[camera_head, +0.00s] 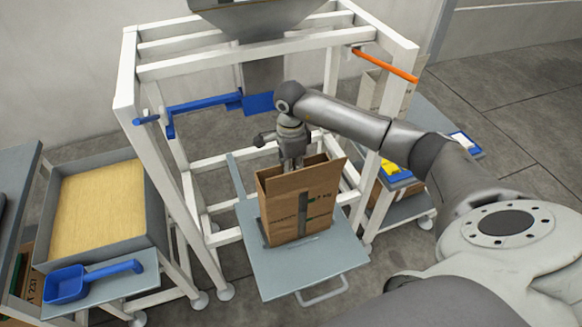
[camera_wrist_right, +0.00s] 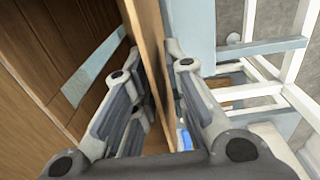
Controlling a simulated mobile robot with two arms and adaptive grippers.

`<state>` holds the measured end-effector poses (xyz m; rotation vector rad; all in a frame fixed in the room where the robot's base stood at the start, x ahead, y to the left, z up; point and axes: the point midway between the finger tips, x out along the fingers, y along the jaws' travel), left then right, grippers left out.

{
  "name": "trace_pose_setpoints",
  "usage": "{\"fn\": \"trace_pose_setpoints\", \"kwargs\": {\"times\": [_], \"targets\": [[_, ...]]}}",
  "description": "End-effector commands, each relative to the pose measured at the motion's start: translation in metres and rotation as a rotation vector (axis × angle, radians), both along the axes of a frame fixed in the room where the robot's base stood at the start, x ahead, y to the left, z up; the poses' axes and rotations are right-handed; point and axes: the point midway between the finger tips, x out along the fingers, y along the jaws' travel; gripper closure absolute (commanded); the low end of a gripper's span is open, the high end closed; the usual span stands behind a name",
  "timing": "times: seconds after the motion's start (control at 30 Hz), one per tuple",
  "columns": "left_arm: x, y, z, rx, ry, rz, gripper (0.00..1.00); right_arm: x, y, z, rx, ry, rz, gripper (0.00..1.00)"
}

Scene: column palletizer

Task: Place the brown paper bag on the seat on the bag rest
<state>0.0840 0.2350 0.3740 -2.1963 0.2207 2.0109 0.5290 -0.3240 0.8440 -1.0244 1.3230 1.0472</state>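The open-topped brown paper bag (camera_head: 303,212) stands roughly upright on, or just above, a light grey-blue plate (camera_head: 275,275) under the white frame; I cannot tell if its base touches. Dark print and a grey strip show on its front. My right gripper (camera_head: 292,163) points down at the bag's rear top edge. In the right wrist view its fingers (camera_wrist_right: 158,75) lie on either side of one bag wall (camera_wrist_right: 152,50), close against it, and look shut on it. The bag's inside (camera_wrist_right: 60,60) shows to the left. My left gripper is out of view.
A white frame (camera_head: 150,160) surrounds the bag on the sides and back. It carries a blue bar (camera_head: 205,104) and an orange bar (camera_head: 385,65). A tray of yellow grain (camera_head: 98,205) and a blue scoop (camera_head: 68,285) are left. A side cart (camera_head: 440,140) stands right.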

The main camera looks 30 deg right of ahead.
Motion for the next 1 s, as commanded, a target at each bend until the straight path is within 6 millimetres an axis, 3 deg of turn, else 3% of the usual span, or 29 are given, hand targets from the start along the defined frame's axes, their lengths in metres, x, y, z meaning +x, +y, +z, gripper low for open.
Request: {"fn": "trace_pose_setpoints", "kwargs": {"times": [0.47, 1.0], "targets": [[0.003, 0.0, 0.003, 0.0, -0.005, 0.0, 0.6, 0.001, 0.0, 0.006, 0.001, -0.002, 0.0, 0.73], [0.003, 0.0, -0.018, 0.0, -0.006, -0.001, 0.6, 0.003, 0.0, 0.108, 0.0, -0.003, 0.0, 0.73]]}}
